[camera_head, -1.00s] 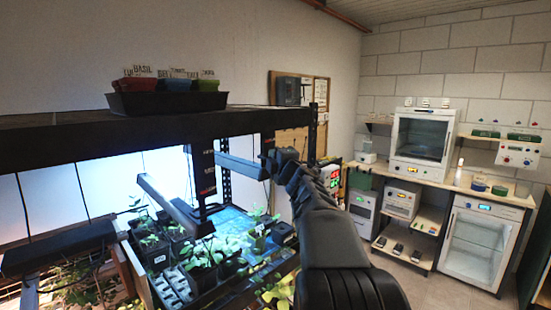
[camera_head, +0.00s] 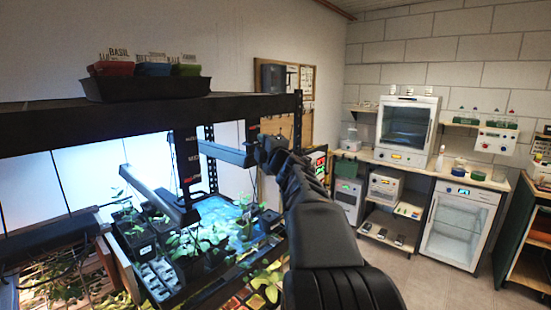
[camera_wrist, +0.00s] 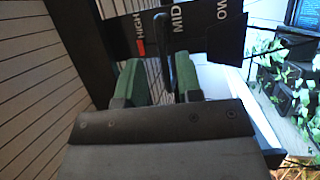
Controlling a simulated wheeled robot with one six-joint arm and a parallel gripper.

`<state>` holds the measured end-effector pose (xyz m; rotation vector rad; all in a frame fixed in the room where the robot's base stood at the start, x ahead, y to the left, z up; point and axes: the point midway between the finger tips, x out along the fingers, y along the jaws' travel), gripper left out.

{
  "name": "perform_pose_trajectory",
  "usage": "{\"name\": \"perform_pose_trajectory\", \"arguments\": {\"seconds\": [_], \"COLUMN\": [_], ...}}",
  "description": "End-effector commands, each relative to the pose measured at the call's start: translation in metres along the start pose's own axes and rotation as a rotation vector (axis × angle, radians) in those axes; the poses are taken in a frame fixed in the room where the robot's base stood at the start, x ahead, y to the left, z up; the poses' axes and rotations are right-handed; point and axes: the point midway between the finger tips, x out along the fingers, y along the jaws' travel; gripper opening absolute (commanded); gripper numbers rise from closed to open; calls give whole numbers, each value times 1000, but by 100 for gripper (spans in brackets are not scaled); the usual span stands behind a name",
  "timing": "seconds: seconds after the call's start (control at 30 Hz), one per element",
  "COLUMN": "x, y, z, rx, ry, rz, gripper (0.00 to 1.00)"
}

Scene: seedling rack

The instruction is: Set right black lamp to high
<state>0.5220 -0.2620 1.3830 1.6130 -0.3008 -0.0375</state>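In the wrist view, a black lamp panel (camera_wrist: 212,28) carries the white words HIGH and MID and a partly cut-off third word. A red mark sits by HIGH. A dark lever (camera_wrist: 163,45) stands in front of the panel between HIGH and MID. My gripper (camera_wrist: 155,75) has green finger pads, spread apart on either side of the lever's lower part; the lever looks closer to the right pad. I cannot tell if they touch. In the head view, my gripper (camera_head: 264,148) is at the right end of the right black lamp (camera_head: 226,153), partly hiding its panel.
The left black lamp (camera_head: 150,192) hangs beside another labelled panel (camera_head: 186,160). Seedlings (camera_head: 200,245) stand below on the lit rack. The black shelf (camera_head: 60,122) above holds a tray of pots (camera_head: 150,88). A bench with appliances stands right, with open floor before it.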

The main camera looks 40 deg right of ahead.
Motion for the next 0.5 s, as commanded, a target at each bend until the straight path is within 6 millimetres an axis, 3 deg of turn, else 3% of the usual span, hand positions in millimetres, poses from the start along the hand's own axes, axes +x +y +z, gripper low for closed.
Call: {"name": "perform_pose_trajectory", "arguments": {"seconds": [0.2, 0.5], "x": [-48, -96], "y": [0, 1], "z": [0, 1], "rx": [-3, -1], "ry": [-2, -2], "rz": [4, 4], "gripper": [33, 33]}}
